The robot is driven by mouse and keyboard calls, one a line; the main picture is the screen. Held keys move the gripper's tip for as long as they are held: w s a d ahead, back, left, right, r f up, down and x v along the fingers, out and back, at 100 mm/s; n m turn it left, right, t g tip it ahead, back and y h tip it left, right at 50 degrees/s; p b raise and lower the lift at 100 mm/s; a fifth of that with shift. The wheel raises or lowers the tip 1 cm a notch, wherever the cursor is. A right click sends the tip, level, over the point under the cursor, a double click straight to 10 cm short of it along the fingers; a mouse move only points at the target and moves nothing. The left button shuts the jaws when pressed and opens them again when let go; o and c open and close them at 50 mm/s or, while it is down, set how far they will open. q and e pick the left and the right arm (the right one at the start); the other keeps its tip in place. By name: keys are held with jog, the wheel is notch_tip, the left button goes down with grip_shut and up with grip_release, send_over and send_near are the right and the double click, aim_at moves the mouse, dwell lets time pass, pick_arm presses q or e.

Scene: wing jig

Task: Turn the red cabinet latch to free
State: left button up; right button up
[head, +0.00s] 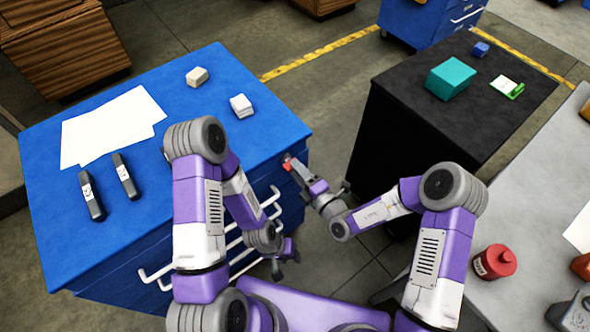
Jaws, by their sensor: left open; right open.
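The blue cabinet (55,235) stands at the left, with white drawer handles on its front. The small red latch (287,161) shows at the cabinet's right front corner, just below the top. My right gripper (294,168) is open and points at the latch from the lower right. Its fingertips are at or very close to the latch; I cannot tell whether they touch it. The fingers partly cover the latch, so its exact angle is unclear. My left gripper (284,262) is open and empty, low in front of the drawer handles (235,240).
White papers (110,125), two dark labelled tools (92,197) and two small pale blocks (241,105) lie on the cabinet top. A black cabinet (400,125) with a teal box (450,78) stands at the right. A grey table (470,305) holds a red jar (495,262).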

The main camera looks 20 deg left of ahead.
jog(key=shift+x, duration=0.8)
grip_shut()
jog(key=n+p, duration=1.1)
jog(key=n, duration=0.6)
jog(key=shift+r+n, duration=0.1)
jog(key=shift+n, duration=0.3)
